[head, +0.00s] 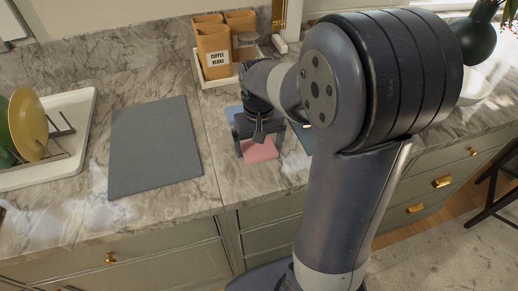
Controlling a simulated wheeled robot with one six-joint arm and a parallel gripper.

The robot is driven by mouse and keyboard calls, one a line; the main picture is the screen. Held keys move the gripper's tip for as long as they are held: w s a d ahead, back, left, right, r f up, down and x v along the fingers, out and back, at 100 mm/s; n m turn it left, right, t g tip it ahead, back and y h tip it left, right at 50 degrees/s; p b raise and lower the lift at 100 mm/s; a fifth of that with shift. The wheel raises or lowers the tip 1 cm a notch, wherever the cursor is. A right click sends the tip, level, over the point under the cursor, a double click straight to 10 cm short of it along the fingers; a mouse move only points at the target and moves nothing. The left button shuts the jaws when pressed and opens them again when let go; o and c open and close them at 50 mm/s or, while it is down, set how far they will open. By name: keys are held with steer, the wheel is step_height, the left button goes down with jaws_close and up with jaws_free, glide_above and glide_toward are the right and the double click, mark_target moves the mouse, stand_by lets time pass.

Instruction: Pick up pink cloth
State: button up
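A pink cloth (261,153) lies on the marble counter near its front edge, in the middle of the head view. My gripper (259,146) points down over it, with one finger on each side of the visible pink part. The fingers are spread apart and the gripper looks open. The gripper body hides the far part of the cloth. I cannot tell whether the fingertips touch the cloth or the counter.
Blue cloth pieces show behind my gripper (231,113) and to its right (304,139). A grey mat (154,148) lies left, beside a white tray (77,128) with plates on a rack. A white tray (219,81) with wooden canisters stands behind. A dark vase (476,40) stands right.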

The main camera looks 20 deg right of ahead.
mark_target(259, 147)
steer(key=c, duration=0.7)
steer(key=shift+o, duration=0.2)
step_height(259, 147, up, 10)
steer(key=o, duration=0.4)
steer(key=c, duration=0.3)
